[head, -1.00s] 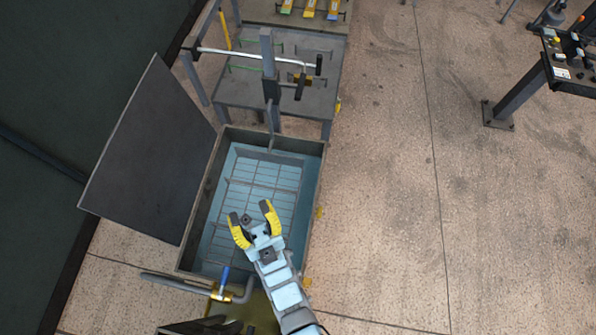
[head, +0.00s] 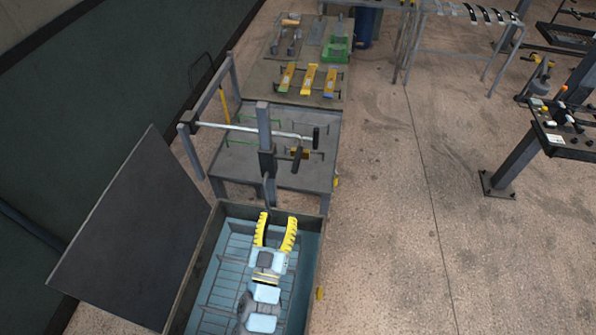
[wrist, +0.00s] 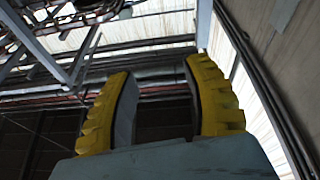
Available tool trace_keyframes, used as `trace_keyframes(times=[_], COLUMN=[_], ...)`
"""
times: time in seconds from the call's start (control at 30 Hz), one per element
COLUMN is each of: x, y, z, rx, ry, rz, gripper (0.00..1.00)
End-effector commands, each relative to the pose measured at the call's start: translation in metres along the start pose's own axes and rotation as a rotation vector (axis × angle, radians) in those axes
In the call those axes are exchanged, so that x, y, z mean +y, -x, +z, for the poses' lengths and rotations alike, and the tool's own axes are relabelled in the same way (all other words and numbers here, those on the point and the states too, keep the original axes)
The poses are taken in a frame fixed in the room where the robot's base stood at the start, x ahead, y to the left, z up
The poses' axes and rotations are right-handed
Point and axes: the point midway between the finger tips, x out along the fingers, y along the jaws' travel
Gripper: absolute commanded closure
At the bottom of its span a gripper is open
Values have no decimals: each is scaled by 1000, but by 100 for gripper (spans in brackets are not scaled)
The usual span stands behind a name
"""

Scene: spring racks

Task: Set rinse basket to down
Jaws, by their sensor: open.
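The rinse basket (head: 228,264) is a wire grid in the blue-lined tank (head: 313,262). My arm hides part of it. A grey post (head: 264,130) stands behind the tank, with a thin rod running down toward the tank's back edge. A long light lever bar (head: 225,127) crosses the post, with a black grip (head: 316,138) at its right end. A second, shorter dark handle (head: 297,158) hangs just below. My gripper (head: 277,217) has yellow fingers, open and empty, over the back part of the tank, below and left of the handles. The fingers also show apart in the wrist view (wrist: 160,95).
A large dark lid (head: 135,235) stands open left of the tank. Behind the post, a grey table (head: 235,158) and a bench with several yellow-orange tools (head: 310,80) continue back. The floor (head: 385,200) on the right is clear up to a black stand (head: 515,160).

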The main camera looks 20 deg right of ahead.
Motion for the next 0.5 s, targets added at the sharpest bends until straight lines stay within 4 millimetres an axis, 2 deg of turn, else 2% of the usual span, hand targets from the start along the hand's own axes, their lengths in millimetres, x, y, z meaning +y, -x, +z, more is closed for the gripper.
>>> trace_keyframes(times=[0.03, 0.2, 0.33, 0.5], x=[1, -7, -12, -14], y=[-6, -19, -23, -28], z=[16, 48, 60, 63], rx=[-53, -204, -262, -280], ry=[12, 51, 65, 68], rz=[3, -37, -64, -74], gripper=[50, 50, 50, 50])
